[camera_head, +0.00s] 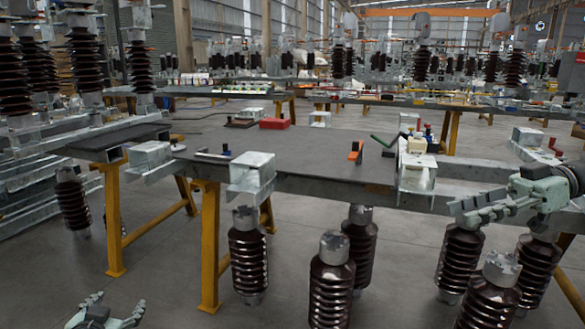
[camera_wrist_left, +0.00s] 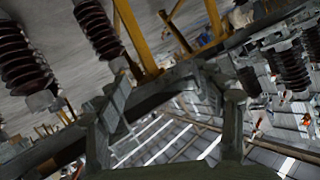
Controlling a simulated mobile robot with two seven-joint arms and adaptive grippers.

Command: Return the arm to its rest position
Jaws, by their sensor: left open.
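My left gripper (camera_head: 108,312) is low at the bottom left edge of the head view, above the bare floor and apart from the table. In the left wrist view its two fingers (camera_wrist_left: 172,112) stand wide apart with nothing between them. My right gripper (camera_head: 462,212) comes in from the right in the head view. Its fingers point left, by the right part of the table frame (camera_head: 340,186). It is seen nearly side-on, so its opening is unclear, and no held object shows.
Brown ribbed insulators (camera_head: 331,285) stand in front of the table. Yellow trestle legs (camera_head: 210,245) hold it up. On the table are a red box (camera_head: 274,124), an orange-handled tool (camera_head: 356,151) and a cream device (camera_head: 419,158). Open floor (camera_head: 160,270) lies at the lower left.

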